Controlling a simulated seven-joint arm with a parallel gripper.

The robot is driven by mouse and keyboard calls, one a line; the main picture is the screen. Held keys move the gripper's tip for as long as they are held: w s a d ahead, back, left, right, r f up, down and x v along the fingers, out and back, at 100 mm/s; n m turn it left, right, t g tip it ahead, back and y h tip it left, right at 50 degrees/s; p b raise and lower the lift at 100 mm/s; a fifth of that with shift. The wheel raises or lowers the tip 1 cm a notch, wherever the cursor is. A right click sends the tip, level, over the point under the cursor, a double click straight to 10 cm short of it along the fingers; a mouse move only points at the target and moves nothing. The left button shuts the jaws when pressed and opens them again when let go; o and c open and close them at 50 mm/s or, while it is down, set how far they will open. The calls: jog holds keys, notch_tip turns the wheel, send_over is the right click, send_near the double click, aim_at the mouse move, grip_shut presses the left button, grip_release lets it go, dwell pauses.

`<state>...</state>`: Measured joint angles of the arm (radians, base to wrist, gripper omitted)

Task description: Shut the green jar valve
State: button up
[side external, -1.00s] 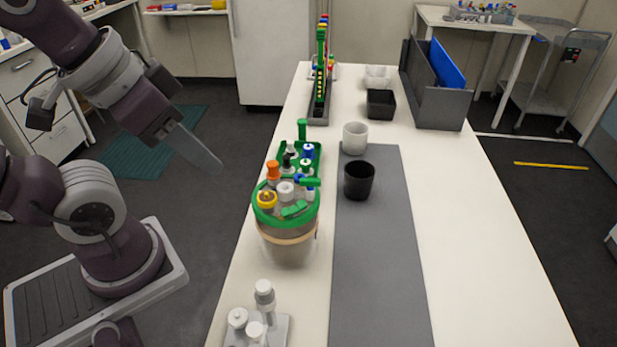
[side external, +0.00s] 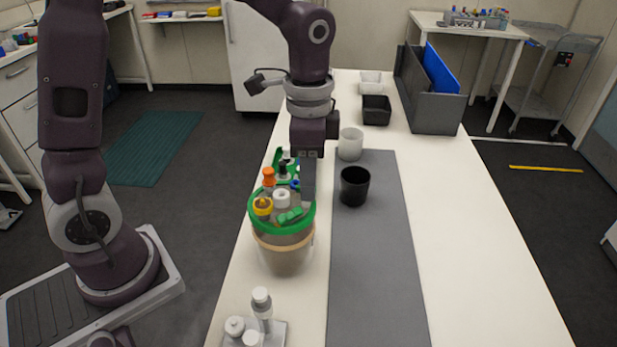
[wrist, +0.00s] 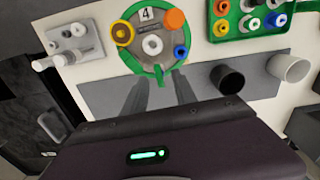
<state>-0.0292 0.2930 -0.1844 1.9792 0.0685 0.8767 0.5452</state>
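The jar (side external: 284,258) stands on the white table, with a green-rimmed lid (side external: 262,222) carrying orange, yellow and white caps. In the wrist view, the lid's green rim (wrist: 113,50) shows with a "4" label. A green valve handle (wrist: 161,77) sticks out from the rim toward my gripper. My gripper (wrist: 160,84) is open and points down, its two grey fingers on either side of the handle with gaps visible. In the side view, my gripper (side external: 308,192) is at the jar's right edge and hides the handle. Contact cannot be told.
A black cup (side external: 354,188) and a white cup (side external: 350,145) stand just right of my gripper. A green rack (wrist: 243,31) with capped ports is close behind the jar. A small white fitting stand (side external: 272,335) is in front. The grey mat (side external: 375,270) is mostly clear.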

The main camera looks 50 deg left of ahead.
jog(key=shift+f, duration=0.3)
grip_shut()
jog(key=shift+m, duration=0.3)
jog(key=m, duration=0.3)
jog(key=shift+m, duration=0.3)
jog(key=m, duration=0.4)
jog(key=shift+s+m, duration=0.1)
jog(key=shift+m, duration=0.2)
jog(key=m, duration=0.4)
jog(key=shift+s+m, duration=0.15)
jog(key=shift+m, duration=2.35)
